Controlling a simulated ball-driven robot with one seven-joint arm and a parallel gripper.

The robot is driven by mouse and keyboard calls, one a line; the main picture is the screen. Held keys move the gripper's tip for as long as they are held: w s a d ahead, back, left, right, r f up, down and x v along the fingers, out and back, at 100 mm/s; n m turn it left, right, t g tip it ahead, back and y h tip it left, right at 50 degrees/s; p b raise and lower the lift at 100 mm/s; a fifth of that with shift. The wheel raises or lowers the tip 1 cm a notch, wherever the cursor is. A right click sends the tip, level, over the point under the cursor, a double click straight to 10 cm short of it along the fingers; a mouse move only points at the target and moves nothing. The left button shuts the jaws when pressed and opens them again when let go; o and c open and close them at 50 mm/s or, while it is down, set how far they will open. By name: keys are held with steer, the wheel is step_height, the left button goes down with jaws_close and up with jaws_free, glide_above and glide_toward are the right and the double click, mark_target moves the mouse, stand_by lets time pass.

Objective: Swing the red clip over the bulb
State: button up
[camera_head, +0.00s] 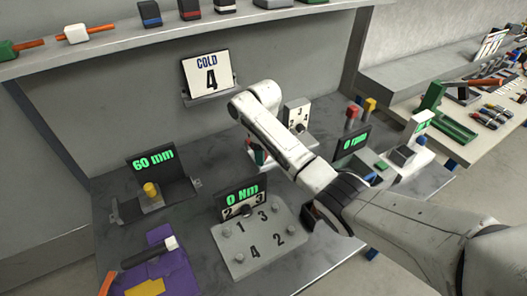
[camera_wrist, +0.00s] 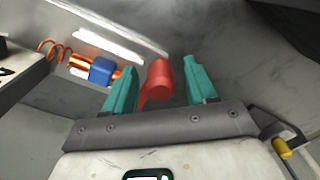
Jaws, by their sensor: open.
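In the wrist view the red clip (camera_wrist: 158,80) stands up between the two teal fingers of my gripper (camera_wrist: 158,66). The fingers are open, with a gap to the right of the clip; whether the left finger touches it I cannot tell. A copper-coloured rod, which looks like the bulb (camera_wrist: 79,62), lies on a pale strip left of the gripper. A blue block (camera_wrist: 102,70) sits across it, and a copper coil (camera_wrist: 52,50) is at its left end. The clip is beside the rod, not over it. In the head view my arm hides most of this spot.
On the bench are a 60 mm gauge (camera_head: 152,163) with a yellow knob, a numbered plate (camera_head: 262,236) with a 0 Nm display, and a purple mat (camera_head: 160,268). A COLD 4 sign (camera_head: 208,76) is on the back wall. A white numbered block (camera_head: 297,113) stands close behind my arm.

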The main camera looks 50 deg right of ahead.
jaws_close()
stand_by(0.3)
steer(key=shift+d, duration=0.1)
steer(key=shift+s+d+n, duration=0.15)
steer(key=shift+d+n, duration=0.8)
steer(key=shift+n, duration=0.05)
steer(key=d+n, duration=0.2)
steer(key=shift+d+n, duration=0.15)
steer(key=shift+n, duration=0.15)
steer(key=d+n+b, duration=0.1)
steer(key=w+d+n+b, duration=0.1)
steer(key=shift+d+n, duration=0.2)
steer(key=shift+n, duration=0.2)
steer(key=shift+w+d+n+b, duration=0.2)
steer(key=shift+d+n+b, duration=0.3)
steer(key=shift+d+n, duration=0.15)
